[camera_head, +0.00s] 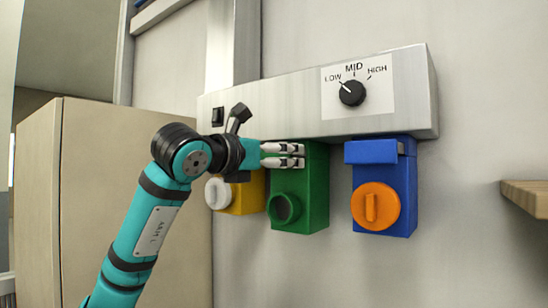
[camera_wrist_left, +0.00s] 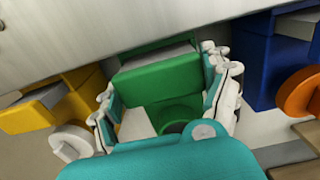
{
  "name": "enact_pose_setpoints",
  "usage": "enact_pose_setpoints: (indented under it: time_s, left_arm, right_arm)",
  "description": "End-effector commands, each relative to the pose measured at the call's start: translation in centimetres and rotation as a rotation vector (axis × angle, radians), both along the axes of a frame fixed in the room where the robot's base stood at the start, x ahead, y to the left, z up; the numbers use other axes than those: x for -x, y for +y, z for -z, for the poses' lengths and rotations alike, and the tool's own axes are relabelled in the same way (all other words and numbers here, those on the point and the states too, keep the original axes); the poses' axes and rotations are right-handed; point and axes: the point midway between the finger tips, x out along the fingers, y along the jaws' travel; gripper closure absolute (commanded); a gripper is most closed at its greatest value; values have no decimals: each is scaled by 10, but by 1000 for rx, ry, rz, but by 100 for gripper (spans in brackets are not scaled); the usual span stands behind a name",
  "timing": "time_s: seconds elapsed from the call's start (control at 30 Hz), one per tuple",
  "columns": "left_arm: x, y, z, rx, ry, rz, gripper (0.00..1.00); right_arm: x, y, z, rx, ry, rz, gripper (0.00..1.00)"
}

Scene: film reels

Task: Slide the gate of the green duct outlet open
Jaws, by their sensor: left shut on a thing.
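The green duct outlet (camera_head: 314,190) hangs under a grey metal duct, with a round dark opening (camera_head: 284,208) low on its front. My left gripper (camera_head: 283,155) is at the upper front of this outlet and hides its gate in the head view. In the left wrist view, the green gate block (camera_wrist_left: 155,78) with a grey metal plate (camera_wrist_left: 158,54) sits between the two fingers of my left gripper (camera_wrist_left: 160,72). The gripper is shut on this block. The round green opening (camera_wrist_left: 180,108) shows below it, partly hidden by my gripper. My right gripper is out of view.
A yellow outlet (camera_head: 245,195) with a white round cap is close on the left. A blue outlet (camera_head: 398,200) with an orange knob (camera_head: 375,206) is on the right. The duct (camera_head: 290,108) with a LOW/MID/HIGH dial (camera_head: 352,93) runs just above. A wooden shelf (camera_head: 528,196) juts in at right.

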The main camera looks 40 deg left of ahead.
Motion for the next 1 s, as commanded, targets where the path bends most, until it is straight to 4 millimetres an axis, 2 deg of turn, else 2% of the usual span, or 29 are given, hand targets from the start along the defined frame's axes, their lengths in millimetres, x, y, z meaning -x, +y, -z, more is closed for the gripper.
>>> enact_pose_setpoints:
  time_s: [0.03,0.2,0.33,0.5,0.63,0.97,1.0]
  left_arm:
    - [0,0,0,0,0,0,56]
    - [0,0,0,0,0,0,78]
    - [8,0,0,1,-3,-1,78]
    - [41,-4,0,-1,-5,-1,78]
    - [60,-6,0,0,-2,-1,78]
    - [64,-7,1,1,1,1,78]
    - [64,-7,1,1,2,1,16]
  right_arm:
    - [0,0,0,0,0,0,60]
    - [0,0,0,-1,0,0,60]
    - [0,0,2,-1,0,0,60]
    - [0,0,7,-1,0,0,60]
    - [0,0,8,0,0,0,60]
    - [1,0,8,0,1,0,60]
    - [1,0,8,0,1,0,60]
